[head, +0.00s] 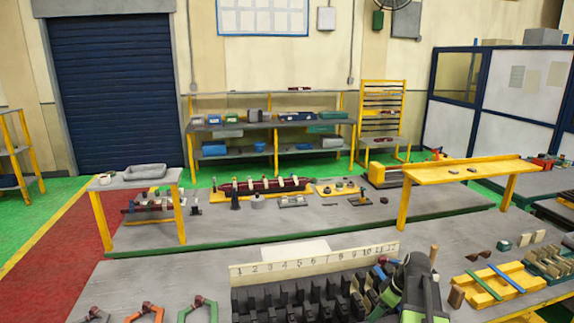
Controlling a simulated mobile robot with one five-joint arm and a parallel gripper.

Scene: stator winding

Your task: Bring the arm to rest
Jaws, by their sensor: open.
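My gripper (416,268) is at the lower right of the head view, at the end of my dark grey and green arm (432,303). It is open, over the right end of a row of black slotted blocks (290,303). Its fingertips are hard to make out against the dark parts behind them. I see nothing held in it. I cannot tell whether it touches anything.
A numbered strip (312,262) stands behind the blocks on the grey bench (160,280). A yellow tray (500,285) with blue bars lies to the right. Coloured clamps (198,308) are at the front left. A yellow raised shelf (470,170) spans the bench behind.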

